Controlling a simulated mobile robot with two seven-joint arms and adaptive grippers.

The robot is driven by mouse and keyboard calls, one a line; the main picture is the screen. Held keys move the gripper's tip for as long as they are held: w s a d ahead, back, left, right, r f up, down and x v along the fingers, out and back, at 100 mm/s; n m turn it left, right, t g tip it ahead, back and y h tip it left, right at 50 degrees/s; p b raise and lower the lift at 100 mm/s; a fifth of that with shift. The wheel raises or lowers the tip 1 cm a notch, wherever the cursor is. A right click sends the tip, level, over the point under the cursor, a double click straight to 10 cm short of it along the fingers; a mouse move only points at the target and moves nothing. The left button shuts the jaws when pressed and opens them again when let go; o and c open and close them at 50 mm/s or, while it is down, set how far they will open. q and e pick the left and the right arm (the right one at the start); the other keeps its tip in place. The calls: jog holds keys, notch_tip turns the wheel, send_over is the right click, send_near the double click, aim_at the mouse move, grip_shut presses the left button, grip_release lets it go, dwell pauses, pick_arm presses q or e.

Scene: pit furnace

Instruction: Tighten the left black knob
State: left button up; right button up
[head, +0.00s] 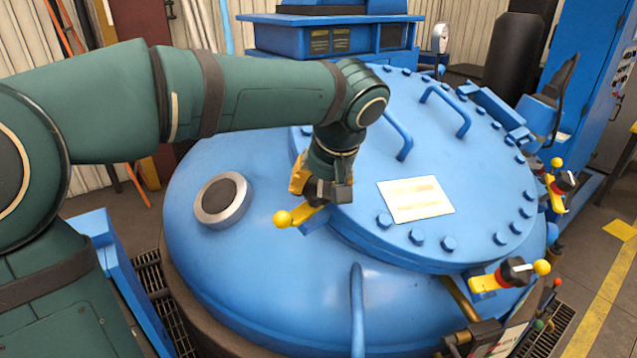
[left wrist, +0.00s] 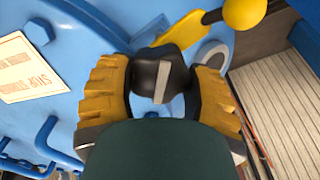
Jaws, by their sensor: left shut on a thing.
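The left black knob (left wrist: 163,80) has a pale bar across its top and sits between the two yellow-padded fingers of my left gripper (left wrist: 163,97), which is shut on it. In the head view my left gripper (head: 322,182) reaches down over the furnace lid's left edge and hides most of this knob (head: 318,192). A yellow lever with a yellow ball (head: 283,218) sticks out from under the knob toward the lower left. The ball also shows at the top of the left wrist view (left wrist: 244,12). My right gripper is not in view.
The blue furnace lid (head: 385,240) carries bolts, handles and a label plate (head: 415,199). Another black knob (head: 516,271) with a yellow lever is at the lower right, and one more (head: 564,181) at the right edge. A round grey-rimmed port (head: 222,199) lies left of my gripper.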

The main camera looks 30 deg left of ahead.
pick_arm(q)
jog(key=m+p, duration=0.1)
jog(key=m, duration=0.4)
jog(key=shift+r+m+p, duration=0.1)
jog(key=shift+m+p, duration=0.2)
jog(key=shift+d+m+p, duration=0.1)
jog(key=shift+m+p, duration=0.2)
jog(key=shift+m, duration=1.2)
jog(key=o, duration=1.2)
jog(key=v, duration=1.2)
